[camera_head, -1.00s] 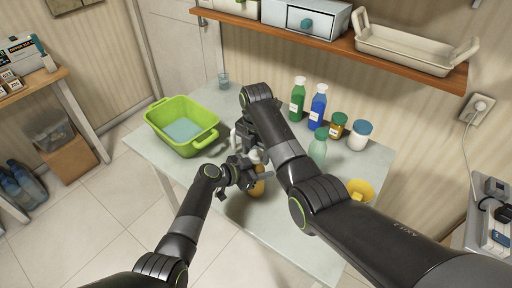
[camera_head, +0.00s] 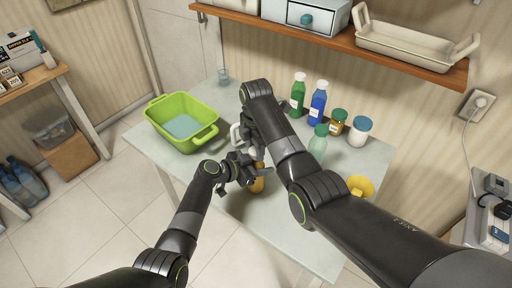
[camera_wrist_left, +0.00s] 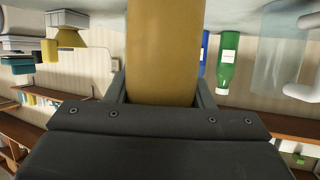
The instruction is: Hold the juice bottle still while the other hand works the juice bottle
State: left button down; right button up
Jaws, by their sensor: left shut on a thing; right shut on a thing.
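The juice bottle (camera_head: 257,185), amber with a pale top, stands on the pale table, mostly hidden by my grippers. My left gripper (camera_head: 254,174) comes in from the left and is shut around its body. In the left wrist view the bottle's amber body (camera_wrist_left: 165,50) fills the space between the two fingers. My right gripper (camera_head: 252,152) is at the top of the bottle, shut on it from above. Its fingertips and the cap are largely hidden by my right arm, so I cannot see the exact contact.
A green basin (camera_head: 182,124) stands at the table's left. Green (camera_head: 298,95) and blue (camera_head: 317,103) bottles, a pale green bottle (camera_head: 318,142), two jars (camera_head: 360,132) and a yellow item (camera_head: 360,188) are at the right. A wooden shelf (camera_head: 330,43) hangs above. The table's front is clear.

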jog(key=shift+m, duration=0.7)
jog(key=o, duration=1.1)
jog(key=shift+r, duration=2.25)
jog(key=shift+c, duration=0.5)
